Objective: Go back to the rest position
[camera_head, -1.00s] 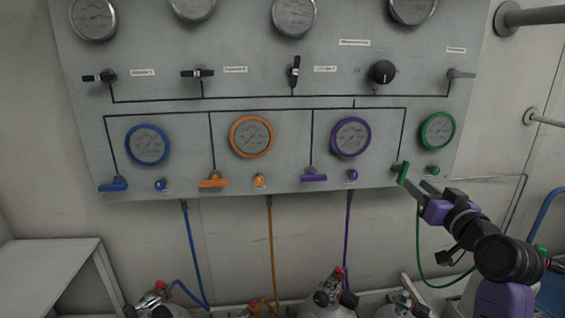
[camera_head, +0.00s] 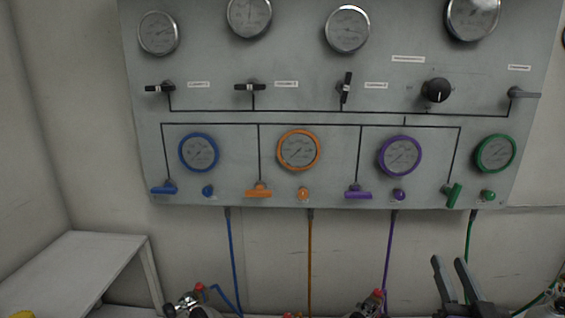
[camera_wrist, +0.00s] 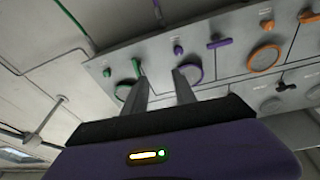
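My gripper (camera_head: 452,272) is at the lower right of the head view, below the panel and apart from it. Its two dark fingers point up with a gap between them, and nothing is held. In the wrist view my gripper (camera_wrist: 161,76) also shows its fingers apart and empty, with the panel beyond them. The grey air panel (camera_head: 300,104) fills the upper head view. Its green handle (camera_head: 454,195) sits tilted below the green-ringed gauge (camera_head: 495,153). The blue handle (camera_head: 164,188), orange handle (camera_head: 258,190) and purple handle (camera_head: 358,192) lie crosswise.
Coloured hoses hang below the panel, with a green hose (camera_head: 469,232) close behind my gripper. Cylinder valves (camera_head: 190,303) stand along the bottom. A grey table (camera_head: 75,265) is at the lower left. Wall pipes (camera_wrist: 45,125) show in the wrist view.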

